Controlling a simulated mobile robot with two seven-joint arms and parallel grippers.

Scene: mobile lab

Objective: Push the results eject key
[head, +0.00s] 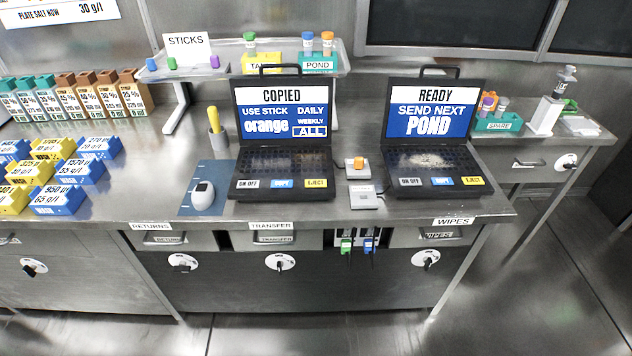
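Two black laptops stand open on the steel bench. The left laptop (282,118) shows "COPIED", "USE STICK orange" and "DAILY, WEEKLY, ALL", with "ALL" boxed. Its yellow EJECT key (317,183) is at the front right, beside a blue key and a white ON OFF key. The right laptop (436,125) shows "READY SEND NEXT POND". It has its own yellow EJECT key (472,181) at the front right. No readable label names either laptop as results. Neither of my grippers is in view.
A small grey box (355,167) with an orange item on top sits between the laptops. A white mouse-like device (202,195) lies on a blue mat left of them. A shelf of sticks (240,60) stands behind. The bench's front strip is clear.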

